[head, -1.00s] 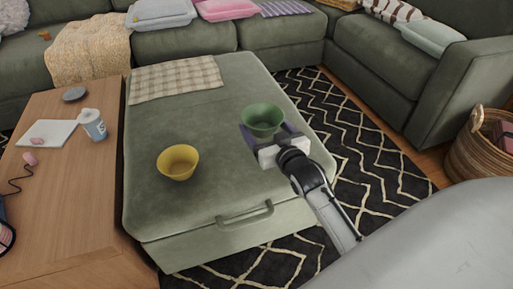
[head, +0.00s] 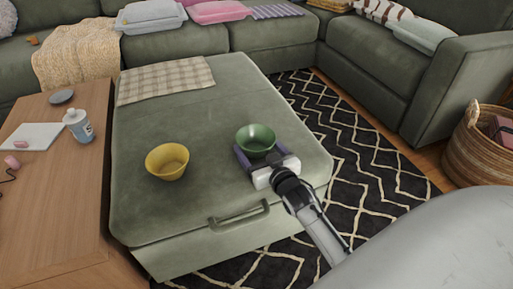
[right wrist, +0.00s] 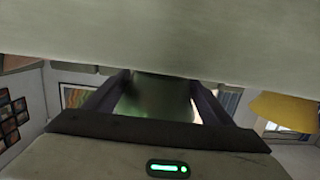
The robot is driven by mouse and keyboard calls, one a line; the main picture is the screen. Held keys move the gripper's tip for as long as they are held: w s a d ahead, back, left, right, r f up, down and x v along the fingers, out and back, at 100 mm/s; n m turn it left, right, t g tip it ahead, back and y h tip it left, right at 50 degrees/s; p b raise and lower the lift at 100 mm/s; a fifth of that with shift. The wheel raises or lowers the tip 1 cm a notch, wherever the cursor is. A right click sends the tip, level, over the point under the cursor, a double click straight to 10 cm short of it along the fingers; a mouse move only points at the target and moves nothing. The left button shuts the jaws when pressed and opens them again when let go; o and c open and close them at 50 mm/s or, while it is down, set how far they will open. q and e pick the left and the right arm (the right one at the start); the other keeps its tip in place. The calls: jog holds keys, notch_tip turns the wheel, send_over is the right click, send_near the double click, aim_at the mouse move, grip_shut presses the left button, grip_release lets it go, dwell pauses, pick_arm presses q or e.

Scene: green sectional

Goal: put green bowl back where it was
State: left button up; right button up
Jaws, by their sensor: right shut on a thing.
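The green bowl (head: 255,138) is upright over the right part of the green ottoman (head: 220,100). My right gripper (head: 261,155) is shut on it, with the dark fingers on either side of the bowl. In the right wrist view the green bowl (right wrist: 155,97) shows between the two fingers (right wrist: 158,105), close to the pale ottoman surface across the top of that picture. I cannot tell whether the bowl touches the ottoman. My left gripper is not in view.
A yellow bowl (head: 167,163) stands on the ottoman to the left of the green one. A checked cloth (head: 165,79) lies at the ottoman's back left. The ottoman's middle is clear.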

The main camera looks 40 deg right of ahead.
jog(key=shift+f, duration=0.15)
jog(key=o, duration=1.3)
jog(key=shift+c, duration=0.2)
jog(key=shift+r, duration=0.25)
jog(key=p+v, duration=0.4)
jog(key=v, duration=0.7)
jog(key=shift+s, duration=0.25)
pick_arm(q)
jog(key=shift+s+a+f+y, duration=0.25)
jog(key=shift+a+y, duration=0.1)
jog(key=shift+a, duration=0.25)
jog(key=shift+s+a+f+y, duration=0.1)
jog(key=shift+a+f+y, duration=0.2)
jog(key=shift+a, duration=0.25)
pick_arm(e)
jog(key=shift+s+a, duration=0.1)
jog(key=shift+s, duration=0.15)
